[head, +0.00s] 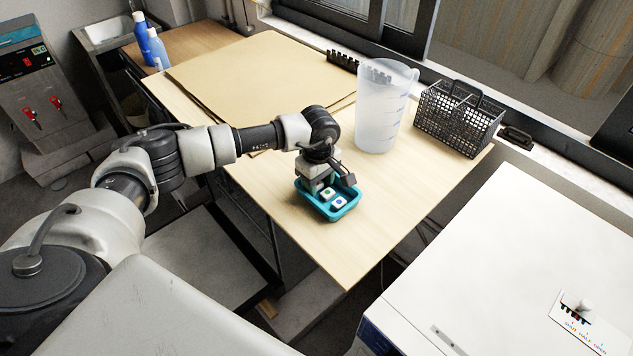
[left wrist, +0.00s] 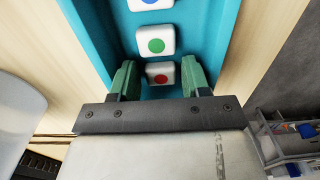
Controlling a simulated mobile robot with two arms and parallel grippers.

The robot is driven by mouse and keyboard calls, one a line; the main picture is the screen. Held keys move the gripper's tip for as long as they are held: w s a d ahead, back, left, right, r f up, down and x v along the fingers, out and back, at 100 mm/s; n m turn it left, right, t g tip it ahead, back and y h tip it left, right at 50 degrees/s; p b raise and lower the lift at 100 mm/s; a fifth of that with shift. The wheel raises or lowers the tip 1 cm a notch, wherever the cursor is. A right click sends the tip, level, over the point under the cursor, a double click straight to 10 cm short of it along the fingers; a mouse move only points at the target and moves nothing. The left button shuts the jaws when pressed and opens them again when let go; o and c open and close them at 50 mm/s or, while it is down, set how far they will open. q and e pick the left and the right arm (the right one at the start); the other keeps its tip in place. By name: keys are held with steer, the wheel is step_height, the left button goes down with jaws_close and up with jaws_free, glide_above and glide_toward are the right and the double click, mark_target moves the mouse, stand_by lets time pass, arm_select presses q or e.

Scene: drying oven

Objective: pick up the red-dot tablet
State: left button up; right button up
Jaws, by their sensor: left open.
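A teal tray (head: 349,208) lies on the wooden table, and its floor (left wrist: 205,30) fills the upper part of the left wrist view. The red-dot tablet (left wrist: 161,74) is a white square block in the tray, between the two fingers of my left gripper (left wrist: 161,80). The fingers are apart, with a small gap on each side of the tablet. A green-dot tablet (left wrist: 156,41) sits just beyond it, and a blue-dot tablet (left wrist: 150,4) beyond that. In the head view my left gripper (head: 318,188) points down into the tray and hides the red-dot tablet. My right gripper is not in view.
A clear measuring jug (head: 382,110) and a black basket (head: 457,122) stand behind the tray. Flat cardboard (head: 255,85) covers the table's far left. A white oven-like box (head: 520,260) stands at the right. The table in front of the tray is clear.

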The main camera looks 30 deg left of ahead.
arm_select(q)
steer(key=c, duration=0.7)
steer(key=shift+r, duration=0.15)
